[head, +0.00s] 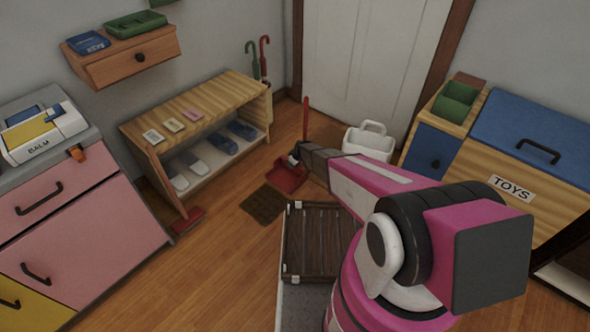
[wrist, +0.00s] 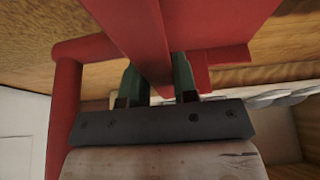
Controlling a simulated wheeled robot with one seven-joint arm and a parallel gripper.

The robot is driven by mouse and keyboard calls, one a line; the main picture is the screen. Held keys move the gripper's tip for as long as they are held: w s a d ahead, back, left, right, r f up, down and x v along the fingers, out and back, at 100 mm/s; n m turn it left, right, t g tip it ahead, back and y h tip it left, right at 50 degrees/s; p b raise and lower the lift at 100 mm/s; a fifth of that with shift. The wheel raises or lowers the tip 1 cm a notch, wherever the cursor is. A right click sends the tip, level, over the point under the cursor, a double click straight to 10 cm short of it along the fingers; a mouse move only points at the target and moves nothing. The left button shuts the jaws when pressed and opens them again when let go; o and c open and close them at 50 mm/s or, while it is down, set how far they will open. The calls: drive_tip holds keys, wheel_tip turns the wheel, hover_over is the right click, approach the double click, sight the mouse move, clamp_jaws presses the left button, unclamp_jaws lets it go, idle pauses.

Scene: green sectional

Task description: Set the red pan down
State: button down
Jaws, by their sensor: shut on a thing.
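The red pan (head: 287,180) is a dustpan with a tall thin upright handle, seen in the head view beyond the dark mat. My gripper (head: 295,158) is at the pan, its fingers partly hidden by my own arm. In the wrist view, my gripper (wrist: 160,85) has its two green fingers on either side of a red part of the pan (wrist: 205,25). A red bar also bends down at the left of that view. I cannot tell whether the pan's underside touches the floor.
A shoe shelf (head: 197,115) stands left of the pan, with a small red object (head: 186,220) by its foot. A brown mat (head: 264,205) lies on the floor. A white basket (head: 368,142) and toy chest (head: 530,135) stand to the right. Wood floor (head: 200,270) is clear in front.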

sight(295, 168)
drive_tip(key=shift+w+d+f, duration=0.55)
drive_tip(key=shift+d+f, duration=0.05)
drive_tip(key=shift+f, duration=1.8)
drive_tip(key=shift+f, duration=0.1)
drive_tip(key=c, duration=0.9)
unclamp_jaws()
drive_tip(key=shift+f, duration=0.1)
drive_tip(key=v, duration=1.3)
drive_tip(key=s+d+r+m+g+h, duration=0.1)
drive_tip(key=s+d+r+m, duration=0.2)
drive_tip(key=s+d+r, duration=0.3)
drive_tip(key=s+d+r+m+g+h, duration=0.1)
drive_tip(key=s+d+r+m, duration=0.3)
drive_tip(key=s+r, duration=1)
drive_tip(key=s+d+r+m+h, duration=0.1)
drive_tip(key=s+d+r+m, duration=0.2)
drive_tip(key=s+d+r, duration=0.6)
wheel_tip(295, 168, up, 8)
drive_tip(key=shift+s+d+r+g+h, duration=0.1)
drive_tip(key=shift+s+d+g+h, duration=0.25)
drive_tip(key=shift+s, duration=0.6)
